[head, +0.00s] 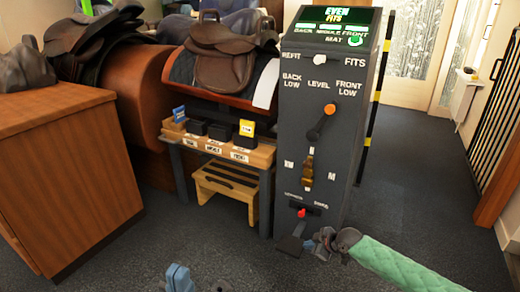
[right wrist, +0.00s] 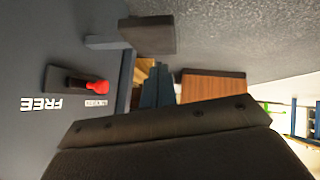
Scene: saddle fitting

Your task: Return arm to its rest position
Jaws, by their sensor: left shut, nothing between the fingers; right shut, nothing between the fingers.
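My right gripper (head: 312,245) is low at the foot of the dark console (head: 322,130), beside its red-knobbed lever (head: 301,213). Its green-sleeved arm comes in from the right. In the right wrist view its blue fingers (right wrist: 157,80) are shut and empty. There the lever's red knob (right wrist: 98,87) stands apart from the fingers, next to the word FREE. My left gripper (head: 178,279) is at the bottom edge of the head view, shut and empty, with most of its arm out of frame.
A dark pedal (head: 291,245) sticks out at the console's foot. A bench (head: 262,155) with small bins stands left of the console, with a wooden step stool (head: 226,184) under it. A wooden cabinet (head: 65,190) fills the left. Floor (head: 400,190) is clear on the right.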

